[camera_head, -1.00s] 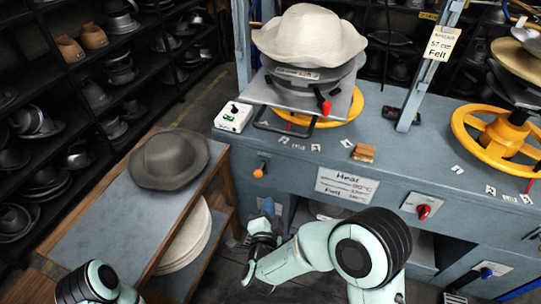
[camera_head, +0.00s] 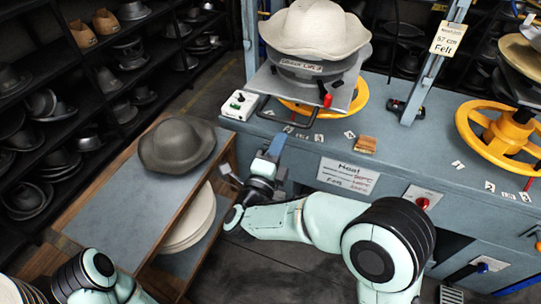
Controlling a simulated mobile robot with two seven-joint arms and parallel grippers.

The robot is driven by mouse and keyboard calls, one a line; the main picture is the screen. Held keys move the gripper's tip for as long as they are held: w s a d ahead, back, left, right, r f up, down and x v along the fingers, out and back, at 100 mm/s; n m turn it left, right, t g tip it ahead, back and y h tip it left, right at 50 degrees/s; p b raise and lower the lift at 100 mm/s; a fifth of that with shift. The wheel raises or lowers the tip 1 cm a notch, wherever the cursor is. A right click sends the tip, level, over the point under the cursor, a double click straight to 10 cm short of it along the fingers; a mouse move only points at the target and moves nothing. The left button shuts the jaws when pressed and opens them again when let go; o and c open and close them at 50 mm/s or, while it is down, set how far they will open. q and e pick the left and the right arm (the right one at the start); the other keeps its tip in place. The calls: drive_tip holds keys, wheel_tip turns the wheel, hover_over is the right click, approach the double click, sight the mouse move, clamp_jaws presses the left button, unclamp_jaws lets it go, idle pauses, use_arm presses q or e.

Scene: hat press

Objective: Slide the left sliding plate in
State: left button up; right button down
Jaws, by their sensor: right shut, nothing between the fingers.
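The left sliding plate (camera_head: 284,90) is a grey metal plate on the press at the top middle. It sits under a cream felt hat (camera_head: 314,27) on a dark round block (camera_head: 313,68). A dark handle bar (camera_head: 288,123) sticks out at the plate's front edge, over the bench front. My right gripper (camera_head: 277,146) is shut and empty, pointing up in front of the bench, a little below and left of the handle and apparently apart from it. My left arm shows only at the bottom left; its gripper is out of the picture.
A white switch box (camera_head: 239,103) stands left of the plate. A yellow handwheel (camera_head: 352,100) is under the plate, another (camera_head: 500,140) at right. A grey hat (camera_head: 177,144) lies on a wooden side table (camera_head: 112,200). The bench front has an orange-red knob (camera_head: 423,203).

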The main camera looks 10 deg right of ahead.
use_arm(q)
drive_tip(key=shift+w+r+p, duration=0.4)
drive_tip(key=shift+r+p, duration=0.05)
drive_tip(key=shift+r, duration=0.35)
use_arm(e)
drive_tip(key=x, duration=0.3)
